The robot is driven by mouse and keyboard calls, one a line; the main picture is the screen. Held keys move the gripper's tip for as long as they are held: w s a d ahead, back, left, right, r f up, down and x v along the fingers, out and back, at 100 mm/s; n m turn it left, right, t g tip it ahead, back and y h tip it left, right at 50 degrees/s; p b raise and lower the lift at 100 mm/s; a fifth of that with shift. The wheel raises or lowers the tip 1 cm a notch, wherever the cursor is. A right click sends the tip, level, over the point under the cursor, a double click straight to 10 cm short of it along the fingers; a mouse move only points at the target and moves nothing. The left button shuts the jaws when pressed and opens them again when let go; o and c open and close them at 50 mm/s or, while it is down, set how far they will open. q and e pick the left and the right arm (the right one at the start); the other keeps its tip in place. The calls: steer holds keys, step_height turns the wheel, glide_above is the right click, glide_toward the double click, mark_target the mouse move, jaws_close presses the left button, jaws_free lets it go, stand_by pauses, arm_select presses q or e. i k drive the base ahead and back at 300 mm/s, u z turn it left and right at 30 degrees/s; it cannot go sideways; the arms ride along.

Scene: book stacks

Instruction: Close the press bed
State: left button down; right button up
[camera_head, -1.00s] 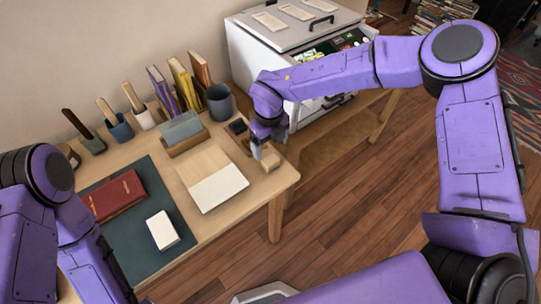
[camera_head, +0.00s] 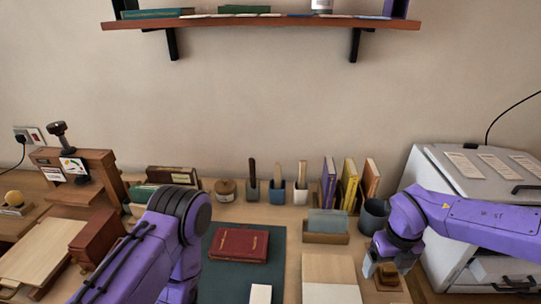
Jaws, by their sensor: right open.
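The wooden press (camera_head: 103,172) stands at the left of the bench, upright, with a dark screw handle (camera_head: 59,132) on top. A pale flat board, which looks like the press bed (camera_head: 40,250), extends in front of it toward me. A brown block-like part (camera_head: 98,238) lies beside the board, partly hidden by my left arm. My left gripper is not visible; only the arm shows. My right gripper (camera_head: 382,268) is at the right of the bench, far from the press, open, next to a small wooden block (camera_head: 388,278). Whether it touches the block is unclear.
A red book (camera_head: 239,244) lies on a dark mat (camera_head: 222,279). Pots of tools, upright books (camera_head: 348,184) and a grey cup (camera_head: 374,216) line the back. A white cabinet (camera_head: 440,180) stands right. A shelf (camera_head: 260,22) hangs above.

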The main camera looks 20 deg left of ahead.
mark_target(38, 258)
steer(key=u, duration=2.55)
steer(key=k, duration=0.3)
steer(key=z, duration=0.05)
